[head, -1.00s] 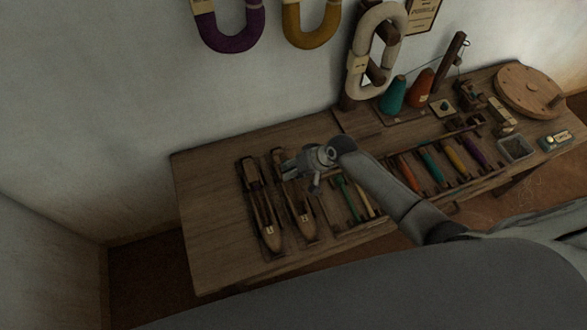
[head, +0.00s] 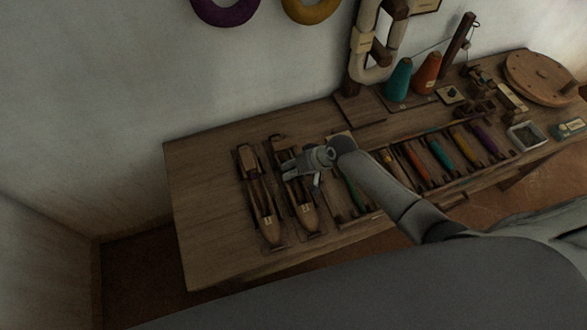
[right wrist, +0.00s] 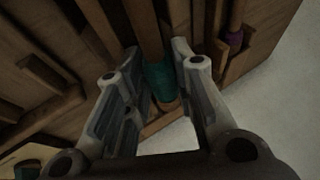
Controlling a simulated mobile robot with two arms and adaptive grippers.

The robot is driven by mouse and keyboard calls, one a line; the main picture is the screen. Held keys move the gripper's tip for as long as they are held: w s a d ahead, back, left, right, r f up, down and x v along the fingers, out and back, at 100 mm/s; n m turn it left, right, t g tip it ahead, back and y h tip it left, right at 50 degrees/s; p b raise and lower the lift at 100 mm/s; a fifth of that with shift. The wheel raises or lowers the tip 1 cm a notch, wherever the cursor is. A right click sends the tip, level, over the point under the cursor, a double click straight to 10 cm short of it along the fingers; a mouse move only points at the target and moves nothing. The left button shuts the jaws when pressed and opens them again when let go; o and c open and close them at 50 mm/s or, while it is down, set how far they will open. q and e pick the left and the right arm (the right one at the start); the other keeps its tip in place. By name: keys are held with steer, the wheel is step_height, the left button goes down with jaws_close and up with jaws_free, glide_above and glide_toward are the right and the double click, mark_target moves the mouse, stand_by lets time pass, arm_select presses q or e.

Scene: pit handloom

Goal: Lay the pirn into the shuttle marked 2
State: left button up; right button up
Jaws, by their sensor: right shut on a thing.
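Two wooden shuttles lie side by side on the bench, the left shuttle (head: 263,211) and the right shuttle (head: 306,218). Each has a small pale label whose number is too small to read. My right gripper (head: 288,174) is over the upper part of the right shuttle and hides some of it. In the right wrist view my right gripper (right wrist: 158,92) is shut on a pirn with teal thread (right wrist: 160,80), its wooden shaft running upward between the fingers. Whether the pirn touches the shuttle I cannot tell. My left gripper is not in view.
A rack of coloured pirns (head: 460,138) stands right of the shuttles. Teal (head: 398,82) and orange (head: 427,74) cones, a round wooden disc (head: 541,75) and a small tray (head: 524,136) are further right. Bare bench (head: 205,190) lies left of the shuttles.

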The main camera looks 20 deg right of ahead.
stand_by(0.3)
steer(key=o, duration=1.1)
steer(key=shift+c, duration=0.2)
steer(key=shift+d, duration=0.1)
step_height(320, 180, up, 8)
steer(key=p, duration=0.8)
steer(key=shift+r, duration=0.1)
